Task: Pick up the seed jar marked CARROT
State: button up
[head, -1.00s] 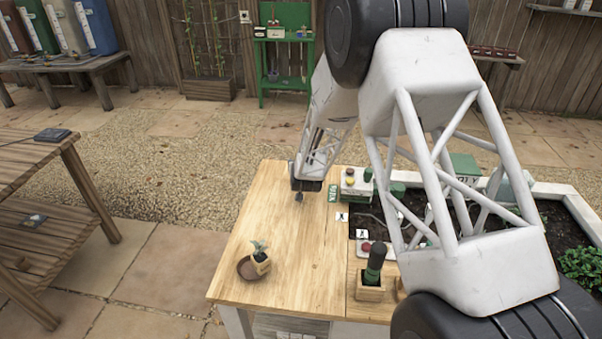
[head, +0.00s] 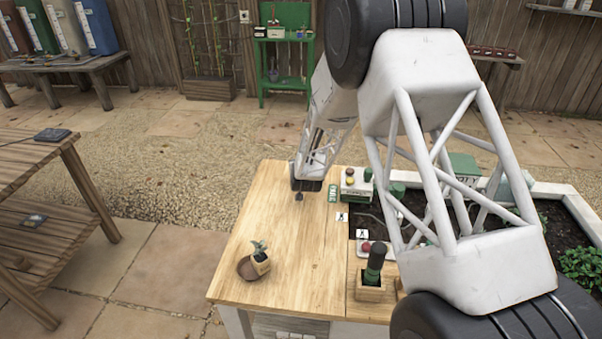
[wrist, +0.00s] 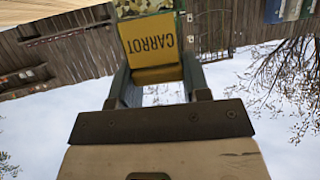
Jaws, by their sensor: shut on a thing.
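The seed jar marked CARROT (wrist: 150,40) shows in the wrist view as a yellow piece with dark letters, upside down in that picture. My gripper (wrist: 156,76) is shut on it, with one grey-green finger on each side. The jar's lower part is hidden behind the fingers and the gripper body. In the head view the end of my arm (head: 306,184) is over the far left part of the wooden table (head: 285,285). The jar cannot be made out there.
A small potted plant in a brown saucer (head: 247,268) stands on the near left of the table. The table's middle is clear.

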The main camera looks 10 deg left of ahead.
jog(key=shift+r, duration=0.15)
jog(key=shift+r, duration=1.45)
jog(key=shift+s+r, duration=0.2)
jog(key=shift+s, duration=0.05)
jog(key=s+d, duration=0.1)
jog(key=s, duration=0.4)
jog(key=s+d+r, duration=0.1)
jog(key=s+d, duration=0.1)
jog(key=s, duration=0.2)
jog(key=s+d, duration=0.2)
jog(key=s, duration=0.3)
jog(key=shift+s+d+r, duration=0.1)
jog(key=shift+s+r, duration=0.1)
jog(key=shift+s, duration=0.1)
